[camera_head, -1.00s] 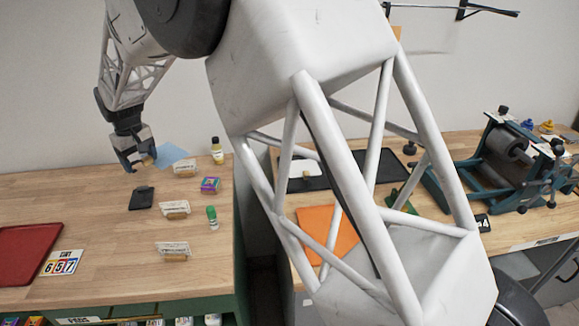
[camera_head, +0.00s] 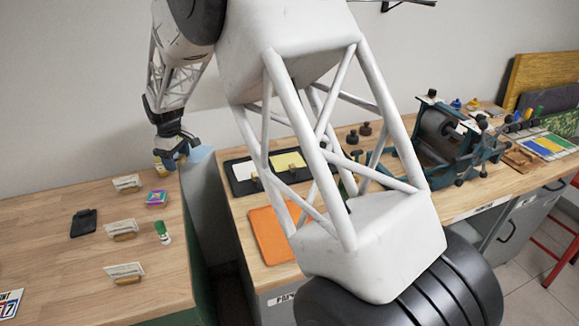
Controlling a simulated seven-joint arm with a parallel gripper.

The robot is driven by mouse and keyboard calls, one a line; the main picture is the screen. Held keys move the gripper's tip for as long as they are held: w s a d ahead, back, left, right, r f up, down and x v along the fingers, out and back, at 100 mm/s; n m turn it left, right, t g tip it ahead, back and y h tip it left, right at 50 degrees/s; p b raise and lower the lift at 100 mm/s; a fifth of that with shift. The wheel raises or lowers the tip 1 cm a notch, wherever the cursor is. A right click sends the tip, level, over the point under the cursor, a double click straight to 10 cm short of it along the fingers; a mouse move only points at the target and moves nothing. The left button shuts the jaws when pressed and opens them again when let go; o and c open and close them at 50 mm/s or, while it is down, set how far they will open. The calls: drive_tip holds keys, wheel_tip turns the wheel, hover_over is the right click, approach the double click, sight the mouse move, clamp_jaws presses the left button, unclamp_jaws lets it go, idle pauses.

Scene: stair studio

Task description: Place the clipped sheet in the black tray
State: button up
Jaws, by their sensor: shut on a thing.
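My gripper (camera_head: 172,150) is shut on a light blue sheet (camera_head: 201,155), which hangs out to the right of the fingers. The clip on this sheet is hard to make out at the fingers. The gripper is in the air near the right end of the left table. A black tray (camera_head: 243,190) lies on the right table, to the right of the gripper and apart from it. A white sheet (camera_head: 242,169) and a yellow sheet (camera_head: 286,161) with small clips lie on it. My arm hides its right part, so I cannot tell if it is one tray or two.
A gap separates the left table (camera_head: 60,240) from the right table (camera_head: 232,215). An orange sheet (camera_head: 271,238) lies in front of the tray. A bottle stands partly behind my gripper. A press (camera_head: 440,130) stands right.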

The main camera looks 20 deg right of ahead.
drive_tip(key=w+d+f+n, duration=0.1)
drive_tip(key=d, duration=0.8)
drive_tip(key=w+d+f+n, duration=0.1)
drive_tip(key=d, duration=0.8)
drive_tip(key=w+d+f+n, duration=0.1)
drive_tip(key=d, duration=0.8)
drive_tip(key=shift+f, duration=0.35)
drive_tip(key=s+d+r+n, duration=0.1)
drive_tip(key=s+d, duration=0.1)
drive_tip(key=d, duration=0.6)
drive_tip(key=s+d+r+n, duration=0.1)
drive_tip(key=s+d+n, duration=0.1)
drive_tip(key=d, duration=0.7)
drive_tip(key=s+d+r+n, duration=0.1)
drive_tip(key=s+d, duration=0.1)
drive_tip(key=d, duration=0.7)
drive_tip(key=shift+s+r+n, duration=0.3)
drive_tip(key=shift+s+r, duration=0.1)
drive_tip(key=shift+a+f, duration=0.1)
drive_tip(key=shift+f, duration=0.05)
drive_tip(key=shift+f, duration=3)
drive_tip(key=shift+f, duration=1.9)
